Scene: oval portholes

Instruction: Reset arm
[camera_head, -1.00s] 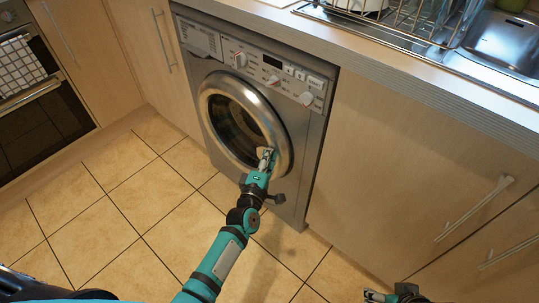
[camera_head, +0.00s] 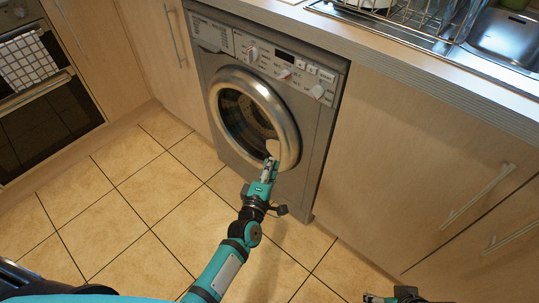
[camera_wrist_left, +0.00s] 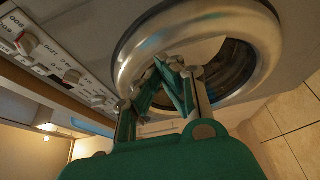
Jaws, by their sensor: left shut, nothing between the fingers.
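My left gripper (camera_head: 270,163) is shut and empty, with its fingertips in front of the lower right rim of the washing machine's round door (camera_head: 252,116). In the left wrist view its fingers (camera_wrist_left: 172,72) meet together, and the metal door ring (camera_wrist_left: 135,50) is close behind them. I cannot tell whether the fingertips touch the ring. The door looks closed. Part of my right arm's end (camera_head: 395,297) shows at the bottom edge of the head view; its fingers are too small and cut off to read.
The washing machine (camera_head: 310,150) stands under a counter (camera_head: 400,60) with a sink (camera_head: 505,40) and dish rack at top right. Wooden cabinets with long handles (camera_head: 478,195) flank it. An oven (camera_head: 35,115) is at left. The tiled floor (camera_head: 130,215) is clear.

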